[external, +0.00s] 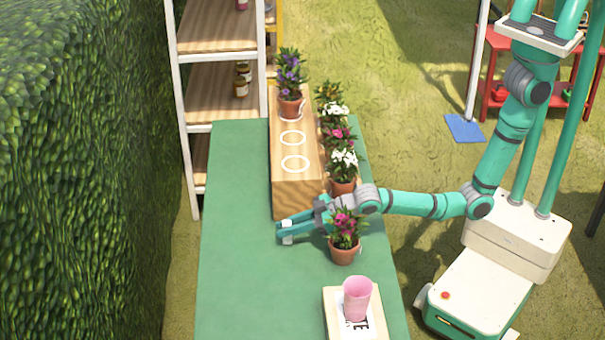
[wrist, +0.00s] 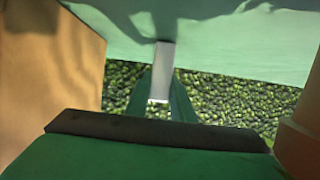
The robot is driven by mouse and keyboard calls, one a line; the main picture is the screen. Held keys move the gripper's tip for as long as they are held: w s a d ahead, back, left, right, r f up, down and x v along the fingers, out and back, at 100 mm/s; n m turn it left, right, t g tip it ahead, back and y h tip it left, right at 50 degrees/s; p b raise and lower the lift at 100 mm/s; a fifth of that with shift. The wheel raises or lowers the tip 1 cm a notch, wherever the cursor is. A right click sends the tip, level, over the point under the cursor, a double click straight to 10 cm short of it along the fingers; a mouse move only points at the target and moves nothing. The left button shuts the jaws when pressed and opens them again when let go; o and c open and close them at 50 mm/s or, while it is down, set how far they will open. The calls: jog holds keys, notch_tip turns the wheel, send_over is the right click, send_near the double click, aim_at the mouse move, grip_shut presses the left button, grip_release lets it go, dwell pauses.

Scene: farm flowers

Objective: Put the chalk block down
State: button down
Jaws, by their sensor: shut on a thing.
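My gripper (external: 284,232) is shut on the chalk block (external: 288,239), a small whitish piece between the fingertips. In the wrist view the chalk block (wrist: 162,72) shows pale and narrow at the fingertips (wrist: 160,96). My gripper is low over the green table (external: 238,230), just in front of the near end of the wooden stand (external: 297,200). I cannot tell whether the block touches the tabletop.
A potted pink flower (external: 345,248) stands close to the right of my gripper. A pink cup (external: 357,298) stands on a board (external: 334,318) nearer the camera. Several potted flowers (external: 343,180) line the stand's right side. The table's left part is clear.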

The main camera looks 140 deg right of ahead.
jog(key=shift+f, duration=0.15)
jog(key=c, duration=1.5)
grip_release()
jog(key=shift+c, duration=0.2)
jog(key=shift+a+r, duration=0.1)
jog(key=shift+r, duration=0.1)
jog(key=v, duration=1.1)
jog(key=shift+s+a+r, duration=0.2)
jog(key=shift+s+a, duration=0.05)
jog(key=shift+s, duration=0.05)
